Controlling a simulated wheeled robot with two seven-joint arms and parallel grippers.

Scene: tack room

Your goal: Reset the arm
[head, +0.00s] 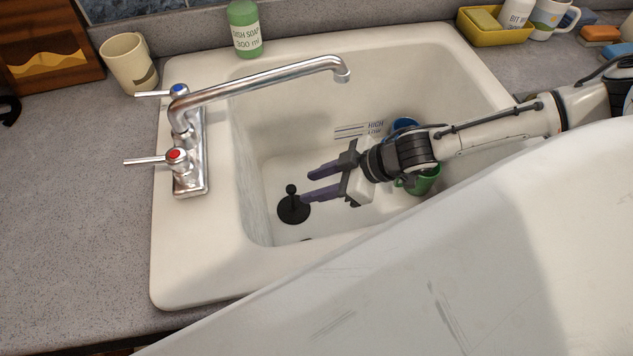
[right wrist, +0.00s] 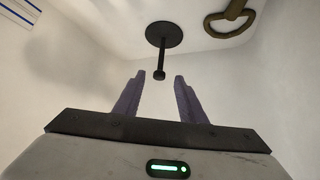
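My right gripper (head: 307,186) reaches into the white sink (head: 190,265) from the right. Its two purple fingers are apart with nothing between them, and they also show open in the right wrist view (right wrist: 158,84). The fingers appear above the basin floor, close to a black drain stopper (head: 293,209) with a knob. In the right wrist view the stopper (right wrist: 165,35) shows beyond the fingertips, seemingly apart from them. My left gripper is not in view.
A green mug (head: 425,180) and a blue item (head: 404,124), both partly hidden by my right arm, are in the sink. The faucet (head: 260,80) reaches over the basin. Dish soap (head: 244,28) and a cream mug (head: 128,63) stand behind. A brass loop (right wrist: 229,18) shows in the wrist view.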

